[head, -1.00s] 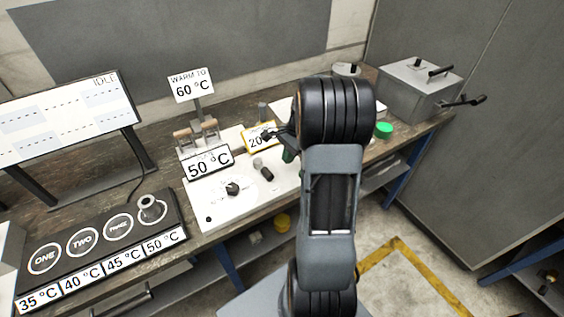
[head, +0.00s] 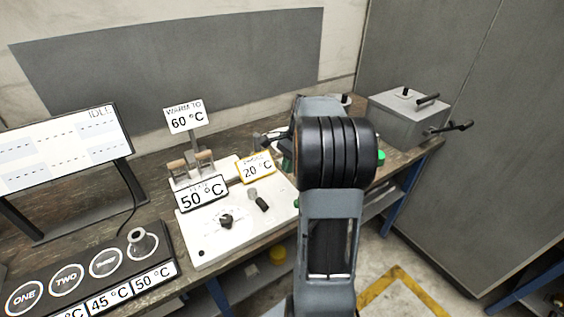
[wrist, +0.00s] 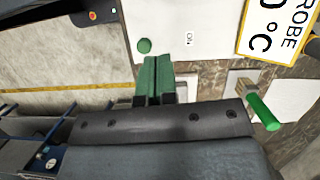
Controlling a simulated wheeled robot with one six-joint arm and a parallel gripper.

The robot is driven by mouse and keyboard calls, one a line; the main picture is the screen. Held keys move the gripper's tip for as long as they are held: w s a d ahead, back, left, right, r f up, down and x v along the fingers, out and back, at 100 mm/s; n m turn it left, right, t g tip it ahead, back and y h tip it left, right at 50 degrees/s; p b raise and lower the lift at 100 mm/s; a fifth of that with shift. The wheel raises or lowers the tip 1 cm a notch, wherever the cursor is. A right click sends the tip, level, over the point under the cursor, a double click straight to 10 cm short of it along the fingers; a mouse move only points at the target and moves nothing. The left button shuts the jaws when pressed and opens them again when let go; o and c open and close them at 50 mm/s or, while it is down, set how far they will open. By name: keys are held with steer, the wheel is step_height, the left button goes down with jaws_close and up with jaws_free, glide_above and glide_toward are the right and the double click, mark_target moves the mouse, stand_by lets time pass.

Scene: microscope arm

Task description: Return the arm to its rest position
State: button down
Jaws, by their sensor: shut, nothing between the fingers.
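My own arm rises in the middle of the head view, with its black ribbed joint in front of the bench. My gripper (wrist: 152,64) shows in the wrist view as two green fingers pressed together, with nothing between them. In that view the fingers overlap the edge of a white panel (wrist: 200,25), near a green round button (wrist: 144,46). I cannot tell how far above it they are. In the head view my arm mostly hides the gripper.
The white heater unit (head: 245,226) carries a 50 °C sign (head: 202,193) and a 20 °C sign (head: 256,167). A monitor (head: 62,150) stands left. A lidded grey box (head: 408,118) stands right. A green-handled rod (wrist: 264,112) lies right of the gripper. The floor (head: 405,265) is open at lower right.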

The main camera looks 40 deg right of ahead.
stand_by(0.3)
steer(key=s+a+r+n+t+h, duration=0.1)
steer(key=s+a+n+t, duration=0.1)
steer(key=s+a+n, duration=0.3)
steer(key=s+a+r+n+t+h, duration=0.2)
steer(key=s+a+n, duration=0.4)
steer(key=a+n, duration=0.6)
steer(key=a, duration=0.4)
steer(key=shift+s+a+r+n, duration=0.15)
steer(key=shift+s+r+n, duration=0.05)
steer(key=shift+n, duration=0.2)
